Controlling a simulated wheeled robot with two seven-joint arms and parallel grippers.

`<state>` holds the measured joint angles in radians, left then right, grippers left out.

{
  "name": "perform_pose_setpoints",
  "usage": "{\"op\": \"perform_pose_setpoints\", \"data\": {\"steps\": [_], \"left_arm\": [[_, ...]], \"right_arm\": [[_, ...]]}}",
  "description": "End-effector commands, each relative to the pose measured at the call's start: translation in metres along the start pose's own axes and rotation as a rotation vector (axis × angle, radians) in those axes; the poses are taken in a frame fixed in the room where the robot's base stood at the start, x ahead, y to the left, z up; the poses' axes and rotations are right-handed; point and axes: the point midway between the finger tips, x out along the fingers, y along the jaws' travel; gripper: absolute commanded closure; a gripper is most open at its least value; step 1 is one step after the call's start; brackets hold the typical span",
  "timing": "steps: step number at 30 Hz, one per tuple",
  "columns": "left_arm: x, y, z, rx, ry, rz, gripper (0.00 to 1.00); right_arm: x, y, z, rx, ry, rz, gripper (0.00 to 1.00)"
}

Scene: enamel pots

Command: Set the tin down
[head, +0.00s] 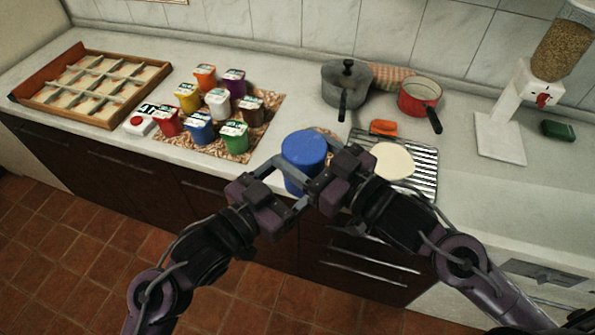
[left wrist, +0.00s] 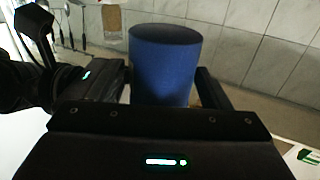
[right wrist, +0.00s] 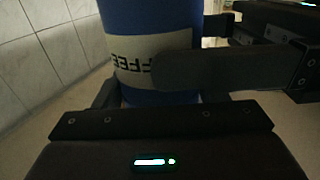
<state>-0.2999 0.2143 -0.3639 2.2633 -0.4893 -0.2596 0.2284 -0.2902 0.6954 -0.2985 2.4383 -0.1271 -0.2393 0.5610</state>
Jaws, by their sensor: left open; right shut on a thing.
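The tin (head: 303,147) is a blue cylinder with a blue top, at the counter's front edge in the head view. My right gripper (head: 318,166) is shut on it from the right. The right wrist view shows the tin (right wrist: 152,20) close up, with a cream band lettered "COFFEE". My left gripper (head: 293,180) is open, its fingers on either side of the tin. The left wrist view shows the tin (left wrist: 165,65) between these fingers. One left finger crosses in front of the tin in the right wrist view. The tin's underside is hidden.
A patterned mat (head: 267,107) with several coloured tubs is left of the tin. A wire rack (head: 424,172) with a cream disc (head: 392,161) lies to the right. A grey pot (head: 345,85), red pan (head: 419,96) and orange item (head: 384,127) stand behind.

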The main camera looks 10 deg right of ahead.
Motion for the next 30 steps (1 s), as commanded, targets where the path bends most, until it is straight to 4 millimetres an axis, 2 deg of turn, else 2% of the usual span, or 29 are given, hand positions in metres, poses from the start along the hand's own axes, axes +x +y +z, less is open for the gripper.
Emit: {"op": "perform_pose_setpoints", "data": {"steps": [4, 13, 20, 21, 27, 30], "left_arm": [[0.0087, 0.0001, -0.0007, 0.001, 0.001, 0.0, 0.29], [0.01, 0.0004, -0.0004, 0.001, 0.0, 0.001, 0.3], [0.0099, 0.0016, -0.0004, 0.001, 0.0, 0.004, 0.6], [0.0099, 0.0018, -0.0014, 0.002, 0.002, 0.005, 0.63], [0.0098, 0.0013, -0.0013, 0.002, 0.002, 0.003, 0.63], [0.0098, 0.001, -0.0013, 0.002, 0.002, 0.002, 0.63]], "right_arm": [[0.0, 0.0, -0.0009, 0.0, 0.002, 0.0, 0.63], [0.0, 0.0, -0.0008, 0.0, 0.002, 0.0, 0.63], [0.0, 0.0002, -0.0008, 0.0, 0.002, 0.001, 0.63], [0.0001, 0.0003, -0.001, 0.0, 0.002, 0.001, 0.33], [0.0001, 0.0002, -0.0006, 0.0, 0.001, 0.001, 0.09], [0.0, 0.0001, -0.0004, 0.0, 0.001, 0.0, 0.09]]}}
